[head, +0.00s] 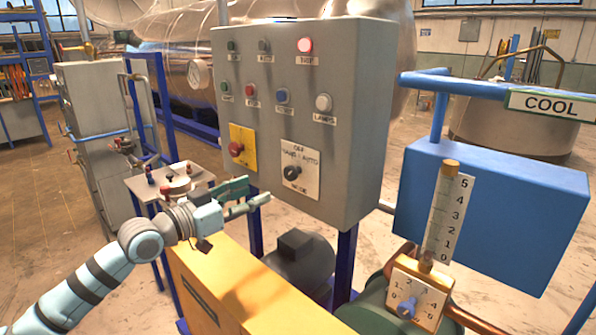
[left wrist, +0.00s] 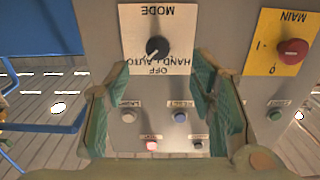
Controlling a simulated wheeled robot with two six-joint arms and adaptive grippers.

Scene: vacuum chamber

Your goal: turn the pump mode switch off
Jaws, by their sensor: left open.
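The mode switch (head: 291,172) is a dark round knob on a white plate on the grey control box. Its plate reads OFF at the top, HAND and AUTO below that, and MODE at the bottom. The knob's pale mark seems to lean toward AUTO. In the left wrist view the knob (left wrist: 157,48) appears upside down, beyond the fingertips and unobstructed. My left gripper (head: 257,193) is open and empty, in front of the box, left of and below the knob, apart from it. Its green-padded fingers (left wrist: 161,80) frame the panel. My right gripper is out of view.
A red main switch (head: 236,149) on a yellow plate sits left of the mode plate. Several lamps and buttons (head: 283,96) are above. A blue COOL unit (head: 480,205) stands to the right. A yellow housing (head: 225,285) and a dark motor (head: 300,258) lie below.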

